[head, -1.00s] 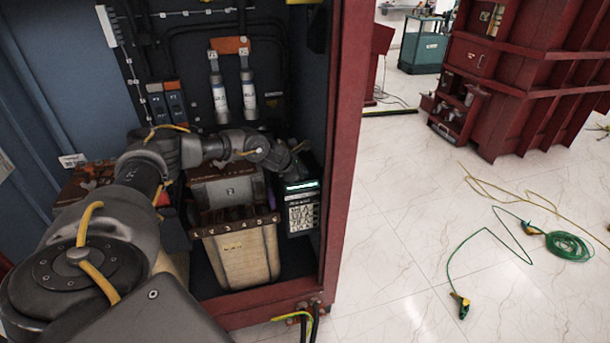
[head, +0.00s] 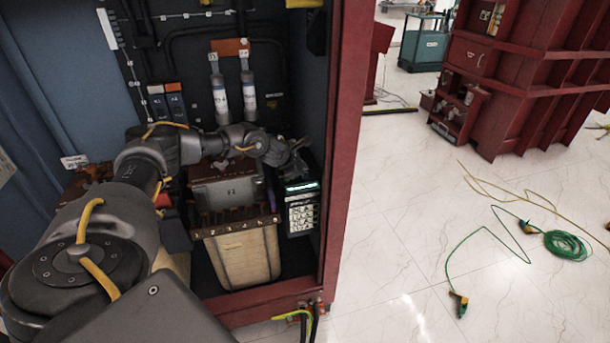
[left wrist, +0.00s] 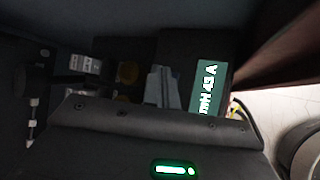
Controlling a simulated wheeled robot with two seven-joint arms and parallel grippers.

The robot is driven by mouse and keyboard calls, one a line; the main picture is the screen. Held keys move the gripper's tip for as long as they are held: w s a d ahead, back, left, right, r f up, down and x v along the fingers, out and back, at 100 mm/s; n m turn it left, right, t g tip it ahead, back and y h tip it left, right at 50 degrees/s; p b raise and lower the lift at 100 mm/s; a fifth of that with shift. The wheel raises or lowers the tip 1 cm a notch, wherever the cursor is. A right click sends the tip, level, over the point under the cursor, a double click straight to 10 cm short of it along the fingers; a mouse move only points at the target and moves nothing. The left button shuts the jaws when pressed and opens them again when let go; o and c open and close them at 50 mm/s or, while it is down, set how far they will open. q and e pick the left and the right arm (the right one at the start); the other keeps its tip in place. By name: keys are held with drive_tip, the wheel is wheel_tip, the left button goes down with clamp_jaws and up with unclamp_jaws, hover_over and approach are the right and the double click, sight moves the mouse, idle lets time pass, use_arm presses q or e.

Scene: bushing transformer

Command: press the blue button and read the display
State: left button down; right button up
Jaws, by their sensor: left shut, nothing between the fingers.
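The meter (head: 302,214) stands in the red cabinet, to the right of the beige container, with a lit display (head: 301,187) above a keypad. My left gripper (head: 298,160) is just above and behind the display in the head view. Its fingertips are small and dark there, and contact cannot be told. In the left wrist view the left gripper (left wrist: 160,88) has its grey fingers together and empty, left of the green display (left wrist: 208,88). The display shows sideways white characters, perhaps "mH 43 A", not surely legible. I cannot make out the blue button. My right gripper is not in view.
The beige container (head: 243,258), with a numbered strip along its top, is left of the meter. The cabinet's red frame (head: 345,150) borders it on the right. A green cable coil (head: 567,245) lies on the open white floor.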

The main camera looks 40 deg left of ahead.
use_arm(q)
drive_tip(key=shift+r+p, duration=1.55)
drive_tip(key=shift+r, duration=0.8)
drive_tip(key=shift+f, duration=0.1)
